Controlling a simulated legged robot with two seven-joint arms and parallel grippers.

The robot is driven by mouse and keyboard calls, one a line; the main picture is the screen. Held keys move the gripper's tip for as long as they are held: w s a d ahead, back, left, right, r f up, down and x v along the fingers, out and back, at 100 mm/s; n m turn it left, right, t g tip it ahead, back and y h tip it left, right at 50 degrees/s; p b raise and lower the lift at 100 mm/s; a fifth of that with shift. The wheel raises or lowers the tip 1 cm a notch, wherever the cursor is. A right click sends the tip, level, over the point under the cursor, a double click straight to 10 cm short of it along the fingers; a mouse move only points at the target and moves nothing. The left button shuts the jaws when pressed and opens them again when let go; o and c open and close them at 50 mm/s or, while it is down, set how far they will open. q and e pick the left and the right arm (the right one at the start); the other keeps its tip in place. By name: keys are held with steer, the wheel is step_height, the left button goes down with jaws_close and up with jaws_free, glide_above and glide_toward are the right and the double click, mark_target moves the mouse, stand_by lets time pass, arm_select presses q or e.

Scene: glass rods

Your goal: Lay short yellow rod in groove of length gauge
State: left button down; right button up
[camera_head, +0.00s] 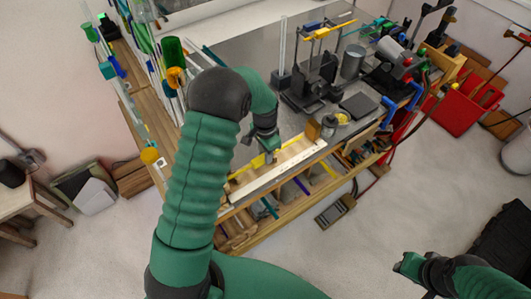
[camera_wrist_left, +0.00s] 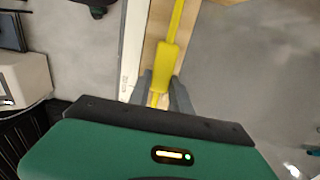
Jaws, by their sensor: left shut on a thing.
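My left gripper (camera_head: 268,156) is low over the long pale length gauge (camera_head: 283,172) at the bench's front edge. In the left wrist view its two dark fingers (camera_wrist_left: 161,96) are shut on the short yellow rod (camera_wrist_left: 166,66), which shows a thicker middle and thinner ends. The rod runs roughly along the gauge's wooden strip (camera_wrist_left: 153,32), beside its white edge (camera_wrist_left: 132,55). Whether it touches the groove I cannot tell. A thin yellow line (camera_head: 292,142) shows by the gripper in the head view. My right gripper (camera_head: 407,265) is away at the lower right; its jaws are unclear.
A small wooden block with a yellow-topped jar (camera_head: 342,118) stands near the gauge's right end. Dark stands (camera_head: 310,85) and a metal cup (camera_head: 352,62) are behind. Glass rods in a rack (camera_head: 145,60) stand at the left. The grey bench top behind the gripper has clear room.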

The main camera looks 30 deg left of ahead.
arm_select(q)
steer(key=c, duration=1.1)
jaws_free()
steer(key=shift+r, duration=0.4)
step_height(320, 180, up, 15)
steer(key=b, duration=0.4)
steer(key=s+d+f+n+t+b, duration=0.1)
steer(key=s+d+f+n+b, duration=0.1)
steer(key=s+d+f+b, duration=0.3)
steer(key=s+d+f+n+t+b, duration=0.1)
steer(key=s+d+f+b, duration=0.4)
steer(key=s+f, duration=0.5)
step_height(320, 180, down, 6)
steer(key=shift+s+d+r+n+t+b, duration=0.25)
steer(key=shift+s+d+n+t+b, duration=0.1)
steer(key=shift+d+n, duration=0.35)
